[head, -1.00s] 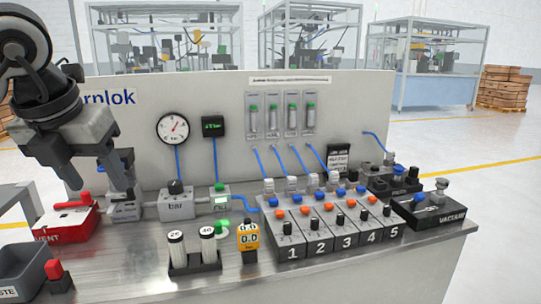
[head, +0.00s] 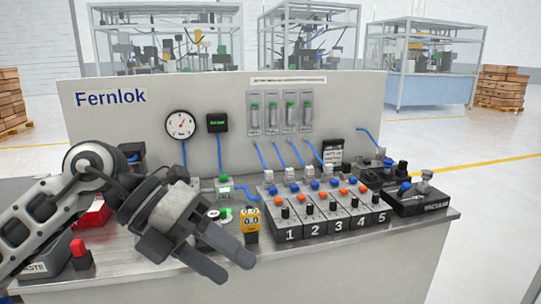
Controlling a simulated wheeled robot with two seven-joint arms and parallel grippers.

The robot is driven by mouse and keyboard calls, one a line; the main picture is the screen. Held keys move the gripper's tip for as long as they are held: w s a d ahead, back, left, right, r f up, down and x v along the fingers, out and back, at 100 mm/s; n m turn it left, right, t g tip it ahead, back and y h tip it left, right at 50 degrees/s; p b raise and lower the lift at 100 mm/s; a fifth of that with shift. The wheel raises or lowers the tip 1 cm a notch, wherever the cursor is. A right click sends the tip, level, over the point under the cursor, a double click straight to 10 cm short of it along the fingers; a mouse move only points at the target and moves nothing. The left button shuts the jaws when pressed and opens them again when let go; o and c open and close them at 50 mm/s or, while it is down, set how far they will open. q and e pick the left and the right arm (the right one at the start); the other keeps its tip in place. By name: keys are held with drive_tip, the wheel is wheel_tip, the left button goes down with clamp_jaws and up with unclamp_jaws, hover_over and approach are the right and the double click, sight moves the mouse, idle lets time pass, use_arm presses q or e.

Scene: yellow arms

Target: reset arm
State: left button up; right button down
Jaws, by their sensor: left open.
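My left gripper (head: 225,262) is in the head view, in front of the bench at lower left. Its two dark grey fingers are apart and point down to the right, with nothing between them. The arm comes in from the left edge. The gripper and wrist hide much of the red vent box (head: 95,213), the regulator and the vial holder behind them. My right gripper is not in the head view.
A back panel (head: 350,95) with a gauge (head: 181,125) rises behind. Floor at right is clear.

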use_arm(q)
drive_tip(key=s+d+r+n+h, duration=0.35)
drive_tip(key=d+n+h, duration=0.2)
drive_tip(key=h, duration=0.55)
drive_tip(key=w+a+f+n+t+y+p, duration=0.1)
drive_tip(key=w+a+f+n+t+y, duration=0.2)
drive_tip(key=n+t, duration=0.65)
drive_tip(key=w+a+f+n+t+y+p, duration=0.1)
drive_tip(key=w+a+f+n+t+y, duration=0.25)
drive_tip(key=n+t, duration=0.65)
drive_tip(key=s+a+f+n+y, duration=0.1)
drive_tip(key=a+f+n+y, duration=0.3)
drive_tip(key=f+n+y, duration=0.6)
drive_tip(key=s+a+f+n+g+y, duration=0.1)
drive_tip(key=s+a+f+n+g, duration=0.1)
drive_tip(key=s+f+g, duration=0.5)
drive_tip(key=s+f+n, duration=0.1)
drive_tip(key=s+f, duration=0.1)
drive_tip(key=f, duration=0.2)
drive_tip(key=s+f, duration=0.2)
drive_tip(key=f, duration=0.3)
drive_tip(key=shift+s+a+f+n+g, duration=0.2)
drive_tip(key=shift+s+n+g, duration=0.1)
drive_tip(key=shift+n+g, duration=0.1)
